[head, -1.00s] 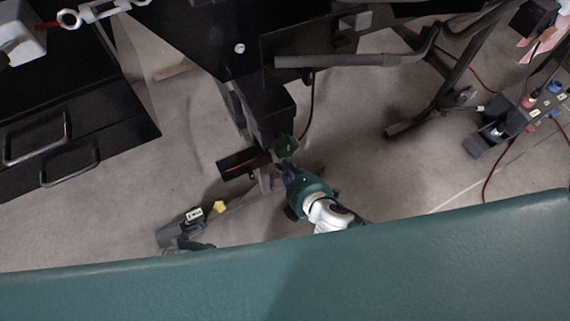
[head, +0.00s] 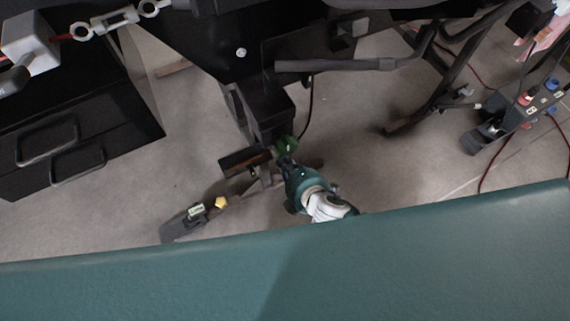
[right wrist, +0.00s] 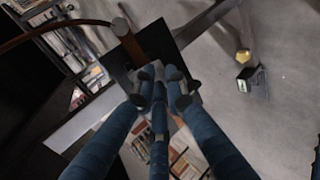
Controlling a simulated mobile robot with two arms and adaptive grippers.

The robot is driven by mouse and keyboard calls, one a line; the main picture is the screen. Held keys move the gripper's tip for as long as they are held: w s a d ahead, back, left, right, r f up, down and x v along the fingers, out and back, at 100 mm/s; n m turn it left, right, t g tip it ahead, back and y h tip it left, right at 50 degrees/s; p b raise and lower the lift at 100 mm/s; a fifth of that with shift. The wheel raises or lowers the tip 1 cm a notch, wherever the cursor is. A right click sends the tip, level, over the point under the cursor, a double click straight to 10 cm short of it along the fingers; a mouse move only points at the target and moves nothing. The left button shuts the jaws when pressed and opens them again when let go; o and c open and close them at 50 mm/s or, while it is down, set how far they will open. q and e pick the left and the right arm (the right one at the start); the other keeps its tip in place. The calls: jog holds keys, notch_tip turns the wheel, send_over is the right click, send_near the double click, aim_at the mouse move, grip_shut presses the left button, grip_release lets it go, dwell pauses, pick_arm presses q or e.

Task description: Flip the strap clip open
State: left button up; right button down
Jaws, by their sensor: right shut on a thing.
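A small green piece (head: 287,144), which looks like the strap clip, is at the side of a black box-shaped post under the machine. My right gripper (head: 284,161) reaches up to it from below, and its fingertips meet the green piece. In the right wrist view the right gripper's blue fingers (right wrist: 160,90) are closed together in front of a dark square plate (right wrist: 185,42). The fingers hide what is between them, so the clip's lid cannot be made out. My left gripper is not in view.
A dark bracket with a brown face (head: 243,161) is just left of the right gripper. A grey pedal-like block (head: 182,224) with a yellow knob (head: 221,202) lies on the floor. A black drawer unit (head: 75,140) is left; a bent metal bar (head: 340,65) is above.

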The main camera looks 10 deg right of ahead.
jog(key=shift+s+f, duration=0.1)
jog(key=shift+s, duration=0.1)
jog(key=c, duration=1.8)
grip_release()
jog(key=shift+o, duration=0.2)
jog(key=shift+w, duration=0.1)
jog(key=v, duration=1.2)
